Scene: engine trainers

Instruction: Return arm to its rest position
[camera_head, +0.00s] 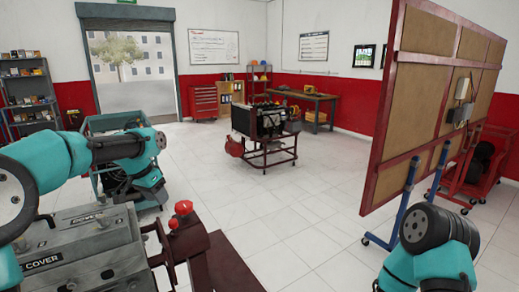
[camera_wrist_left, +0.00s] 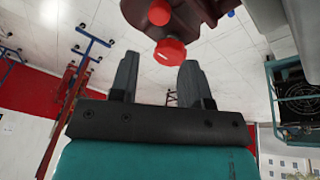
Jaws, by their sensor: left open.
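My left arm comes in from the left in the head view, teal with black joints, bent over the grey engine cover (camera_head: 75,250). Its gripper (camera_head: 161,203) points down near two red knobs (camera_head: 183,207) on a dark red stand. In the left wrist view the gripper (camera_wrist_left: 159,63) has its two dark fingers wide apart with nothing held. A red knob (camera_wrist_left: 170,51) shows beyond the fingertips, apparently clear of them. My right arm (camera_head: 435,245) shows at the lower right of the head view; its gripper is out of the picture.
A dark red stand (camera_head: 228,262) is beside the cover. A teal-framed trainer (camera_head: 97,124) stands behind my left arm. Another engine on a red stand (camera_head: 268,150) is mid-room. A large board on a frame (camera_head: 415,110) stands at right. The tiled floor between is clear.

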